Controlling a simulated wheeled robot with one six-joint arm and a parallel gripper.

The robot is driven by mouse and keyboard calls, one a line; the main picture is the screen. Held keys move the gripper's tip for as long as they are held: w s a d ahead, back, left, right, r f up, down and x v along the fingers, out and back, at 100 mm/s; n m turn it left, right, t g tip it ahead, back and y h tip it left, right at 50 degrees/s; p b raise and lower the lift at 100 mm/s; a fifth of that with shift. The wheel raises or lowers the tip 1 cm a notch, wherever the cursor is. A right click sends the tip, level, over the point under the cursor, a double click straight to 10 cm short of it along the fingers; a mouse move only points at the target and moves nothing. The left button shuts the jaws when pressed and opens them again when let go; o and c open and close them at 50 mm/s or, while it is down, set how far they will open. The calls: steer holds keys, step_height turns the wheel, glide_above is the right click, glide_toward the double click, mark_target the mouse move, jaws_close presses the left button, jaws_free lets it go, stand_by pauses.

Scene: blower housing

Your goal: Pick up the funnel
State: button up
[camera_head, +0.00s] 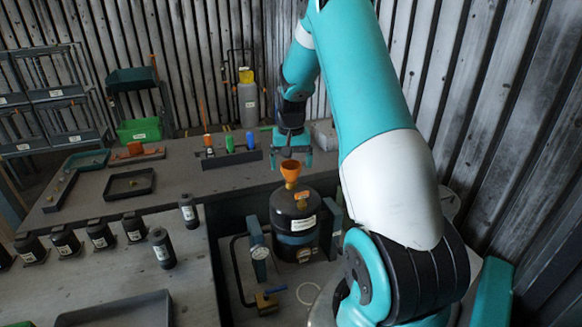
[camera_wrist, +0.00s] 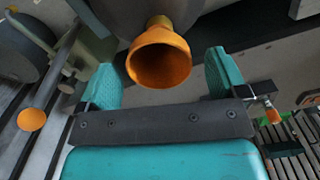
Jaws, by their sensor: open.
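The orange funnel (camera_head: 290,169) sits upright on top of a black tank (camera_head: 296,222) in the head view. In the wrist view the funnel (camera_wrist: 161,58) shows its wide round mouth towards the camera. My gripper (camera_head: 291,157) is just above and behind the funnel in the head view. In the wrist view its two teal fingers (camera_wrist: 165,78) are spread apart, with the funnel's mouth in the gap between them in the picture. The fingers do not appear to touch the funnel.
A gauge (camera_head: 259,253) and pipework stand left of the tank. The grey bench (camera_head: 160,184) behind holds a rack of coloured bottles (camera_head: 231,152) and a dark tray (camera_head: 129,184). Several small dark bottles (camera_head: 100,235) stand on the nearer bench at left.

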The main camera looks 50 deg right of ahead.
steer(key=shift+f, duration=1)
steer(key=shift+c, duration=0.2)
steer(key=c, duration=0.8)
